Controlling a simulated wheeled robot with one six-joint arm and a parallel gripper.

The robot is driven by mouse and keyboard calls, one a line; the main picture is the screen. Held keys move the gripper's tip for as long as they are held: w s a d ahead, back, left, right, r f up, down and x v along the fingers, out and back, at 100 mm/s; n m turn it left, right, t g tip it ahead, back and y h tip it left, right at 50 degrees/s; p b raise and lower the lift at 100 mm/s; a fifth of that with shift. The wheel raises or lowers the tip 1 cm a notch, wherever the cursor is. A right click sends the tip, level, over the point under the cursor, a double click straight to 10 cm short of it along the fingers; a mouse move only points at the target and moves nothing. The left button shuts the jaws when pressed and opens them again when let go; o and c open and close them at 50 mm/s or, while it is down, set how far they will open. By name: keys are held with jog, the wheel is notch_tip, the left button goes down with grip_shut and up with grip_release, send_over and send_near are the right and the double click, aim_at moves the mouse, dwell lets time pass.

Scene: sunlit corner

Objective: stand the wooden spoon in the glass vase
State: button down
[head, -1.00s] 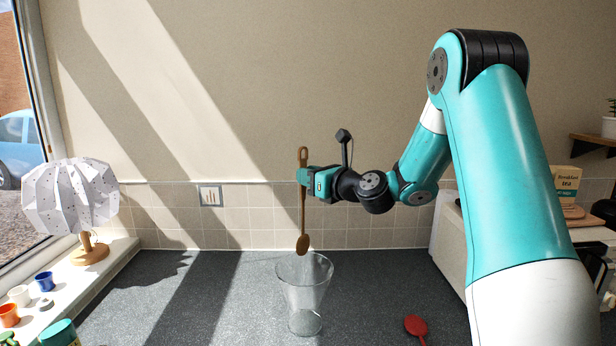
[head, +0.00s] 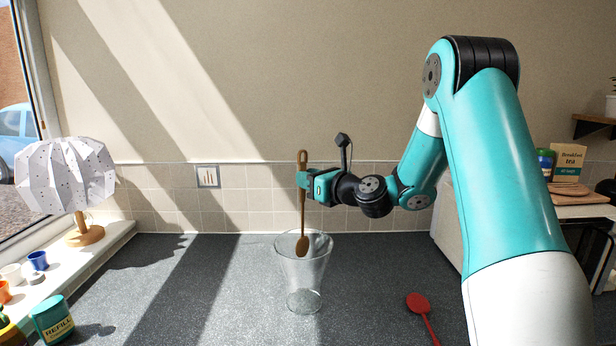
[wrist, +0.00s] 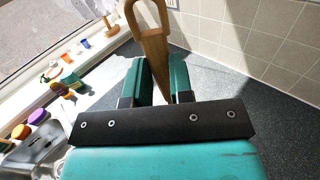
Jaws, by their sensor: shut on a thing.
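My gripper (head: 303,180) is shut on the upper handle of the wooden spoon (head: 302,222). The spoon hangs upright, with its looped handle end up and its bowl down. In the wrist view, the spoon's handle (wrist: 153,45) runs between the two teal fingers of my gripper (wrist: 157,83). The clear glass vase (head: 304,285) stands upright on the dark worktop below my gripper. In the head view the spoon's bowl overlaps the vase's mouth, its tip at about rim level. How deep it sits is hard to tell through the glass. The vase is not visible in the wrist view.
A red spoon-shaped utensil (head: 418,303) lies on the worktop right of the vase. A teal refill tub (head: 53,320) stands at the lower left. A lamp (head: 84,236) and small cups (head: 38,260) are on the windowsill.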

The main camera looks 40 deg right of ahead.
jog(key=shift+f+b, duration=2.3)
jog(key=shift+f, duration=1.2)
jog(key=c, duration=0.9)
grip_release()
jog(key=b, duration=0.8)
send_near(303, 204)
jog(key=s+d, duration=0.2)
jog(key=s, duration=0.7)
jog(key=shift+a+r, duration=0.1)
